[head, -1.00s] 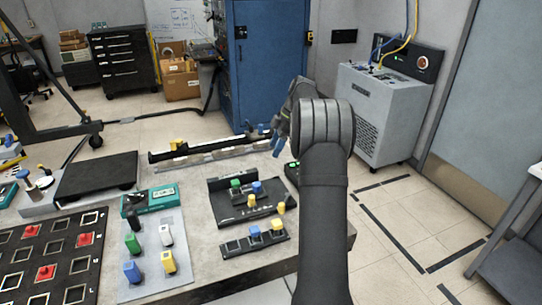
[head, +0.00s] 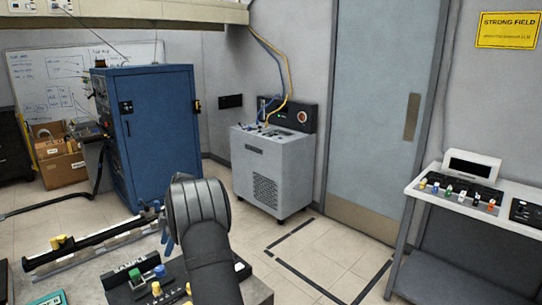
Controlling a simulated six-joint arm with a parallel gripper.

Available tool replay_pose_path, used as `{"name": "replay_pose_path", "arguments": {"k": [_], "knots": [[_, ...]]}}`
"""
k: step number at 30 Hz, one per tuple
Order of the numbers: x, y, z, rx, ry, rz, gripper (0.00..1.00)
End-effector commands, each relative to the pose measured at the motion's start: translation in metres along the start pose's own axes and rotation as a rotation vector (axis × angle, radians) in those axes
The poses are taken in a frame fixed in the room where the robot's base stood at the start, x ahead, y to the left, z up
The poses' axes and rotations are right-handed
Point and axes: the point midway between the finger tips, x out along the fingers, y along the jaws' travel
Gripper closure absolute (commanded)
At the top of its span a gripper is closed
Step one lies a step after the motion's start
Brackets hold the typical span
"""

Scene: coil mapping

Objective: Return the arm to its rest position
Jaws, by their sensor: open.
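My arm (head: 205,240) rises from the bottom of the head view, over the right end of the workbench. My gripper (head: 164,232) shows just left of the arm's dark rounded joint, with bluish fingers. It is open and no held object shows in it. Most of the gripper is hidden behind the joint.
The workbench (head: 95,277) carries a long black rail (head: 85,245) and a black panel (head: 125,293) with coloured blocks. A blue cabinet (head: 155,130) and a grey machine (head: 270,165) stand behind. A white side table (head: 490,210) holds several coloured pieces at right.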

Motion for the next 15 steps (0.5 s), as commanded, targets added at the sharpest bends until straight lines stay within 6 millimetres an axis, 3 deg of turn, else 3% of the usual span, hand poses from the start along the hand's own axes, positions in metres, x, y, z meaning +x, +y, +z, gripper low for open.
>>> {"name": "replay_pose_path", "arguments": {"k": [9, 15], "knots": [[0.062, -0.001, 0.000, 0.000, 0.000, -0.004, 0.48], [0.085, 0.000, 0.000, 0.000, 0.000, -0.001, 0.48]]}}
